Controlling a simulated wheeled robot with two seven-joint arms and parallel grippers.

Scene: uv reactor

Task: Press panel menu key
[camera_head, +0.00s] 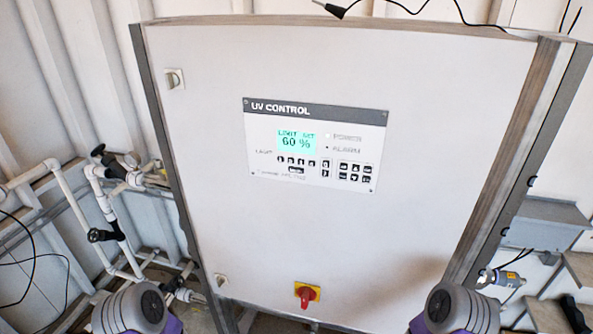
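The UV control panel (315,143) is a white plate with a dark header, mounted on the front of a large white cabinet. Its lit display (296,142) reads 60 %. A block of small dark keys (355,172) sits at the lower right of the panel. The key labels are too small to read, so I cannot tell which is the menu key. Neither gripper shows; only grey and purple links of my arms appear at the bottom corners.
The white cabinet (230,220) fills the middle, with a red and yellow rotary switch (307,294) low on its door. White pipes (105,205) with black valves stand at left. A grey box (545,224) is at right. The space before the panel is clear.

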